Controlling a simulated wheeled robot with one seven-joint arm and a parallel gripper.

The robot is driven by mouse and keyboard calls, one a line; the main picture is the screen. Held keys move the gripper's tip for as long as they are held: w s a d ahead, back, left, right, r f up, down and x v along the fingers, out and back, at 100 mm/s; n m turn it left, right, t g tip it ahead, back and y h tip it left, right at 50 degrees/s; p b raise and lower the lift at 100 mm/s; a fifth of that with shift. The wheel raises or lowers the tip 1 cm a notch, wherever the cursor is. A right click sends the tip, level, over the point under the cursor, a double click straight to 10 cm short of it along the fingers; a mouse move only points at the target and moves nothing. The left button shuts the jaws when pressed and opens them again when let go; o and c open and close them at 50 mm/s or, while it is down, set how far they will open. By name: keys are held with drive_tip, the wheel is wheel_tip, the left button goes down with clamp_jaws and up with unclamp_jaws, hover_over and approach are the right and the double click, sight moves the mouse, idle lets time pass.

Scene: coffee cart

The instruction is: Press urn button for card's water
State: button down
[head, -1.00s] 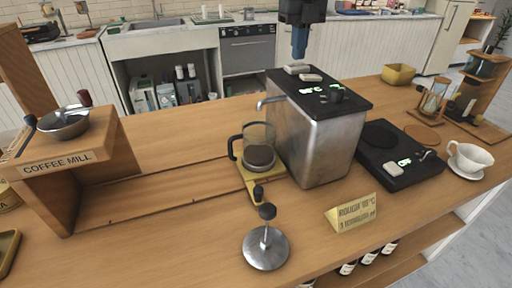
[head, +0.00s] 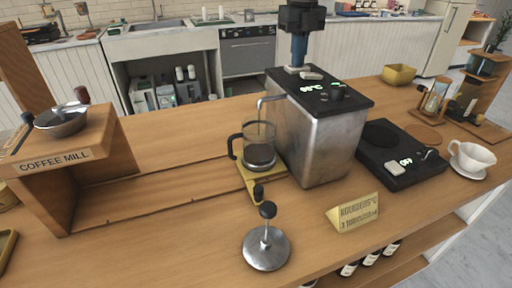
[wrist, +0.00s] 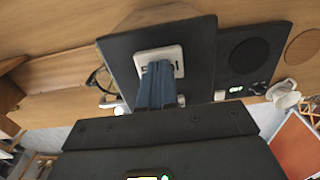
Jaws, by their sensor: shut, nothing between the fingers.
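The urn (head: 318,140) is a metal box with a dark top that bears two pale buttons and a green lit readout. My gripper (head: 297,64) is shut and empty, pointing down with its blue fingertips at the far button (head: 290,70). In the wrist view the fingers (wrist: 156,68) overlap this pale button (wrist: 142,58); they look in contact, but whether it is pressed down I cannot tell. The nearer button (head: 311,76) is clear of the fingers. The yellow card (head: 354,212) stands in front of the urn; its lettering is small, seemingly with 95°C.
A glass press pot (head: 259,148) with dark grounds stands on a yellow-based stand below the spout. Its plunger lid (head: 266,248) stands in front. A black scale-like plate (head: 400,160) reading OFF and a white cup (head: 472,157) are at right. The coffee mill (head: 62,160) is at left.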

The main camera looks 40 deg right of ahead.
drive_tip(key=shift+r+p, duration=0.6)
drive_tip(key=shift+r, duration=0.45)
drive_tip(key=shift+r, duration=0.1)
idle(1.3)
wheel_tip(320, 180, up, 5)
drive_tip(key=p, duration=0.3)
drive_tip(key=shift+s, duration=0.1)
idle(0.3)
